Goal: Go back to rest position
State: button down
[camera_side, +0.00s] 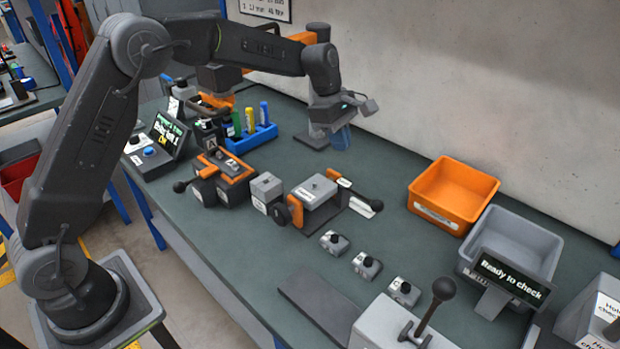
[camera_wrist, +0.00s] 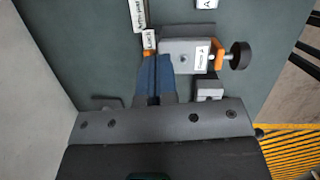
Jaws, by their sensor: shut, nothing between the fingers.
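My gripper (camera_side: 341,138) is shut and empty, with blue fingers pointing down. In the side view it hangs above the back part of the bench, behind the grey clamp fixture (camera_side: 314,191). In the wrist view my gripper (camera_wrist: 154,80) shows its blue fingers together, over or beside the left end of the grey fixture (camera_wrist: 185,50). A small label reading "Lock" is just above the fingertips. The exact gap between fingers and fixture is hard to tell.
The green bench (camera_side: 230,225) carries an orange bin (camera_side: 453,193), a grey bin (camera_side: 520,240), a blue marker rack (camera_side: 252,139) and several small grey blocks. A "Ready to check" sign (camera_side: 512,279) and a lever box (camera_side: 400,328) stand at the front right. A wall runs behind.

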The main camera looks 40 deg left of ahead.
jog(key=s+a+r+m+t+y, duration=0.1)
jog(key=s+r+m, duration=0.45)
jog(key=s, duration=0.35)
jog(key=s+a+r+m+t+y, duration=0.1)
jog(key=s+r+m+t, duration=0.1)
jog(key=s+r+m, duration=0.55)
jog(key=s+a+f+m+t, duration=0.1)
jog(key=s+f+m, duration=0.1)
jog(key=s, duration=0.6)
jog(key=s+a+f+m+y, duration=0.1)
jog(key=s+m, duration=0.3)
jog(key=s, duration=0.5)
jog(key=shift+s+f+t, duration=0.15)
jog(key=shift+f+t, duration=0.25)
jog(key=shift+f, duration=0.2)
jog(key=c, duration=1.8)
grip_release()
